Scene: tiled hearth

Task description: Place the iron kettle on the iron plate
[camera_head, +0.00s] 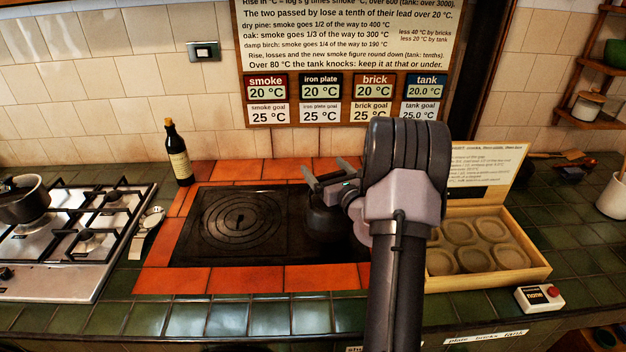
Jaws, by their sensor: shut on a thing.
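The iron kettle (322,220) is a dark, rounded vessel at the right part of the black iron plate (238,222). The plate has concentric rings and is set in orange tiles. My gripper (324,180) is over the top of the kettle and shut on it. The gripper and arm hide the kettle's upper and right parts. I cannot tell whether the kettle's base touches the surface. The ringed left part of the plate is bare.
A dark bottle (178,155) stands behind the plate's left corner. A gas hob (75,235) with a pot (24,200) is at left. A wooden box (490,278) with round pieces and a red-button device (540,298) are at right. A sign board (350,60) hangs behind.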

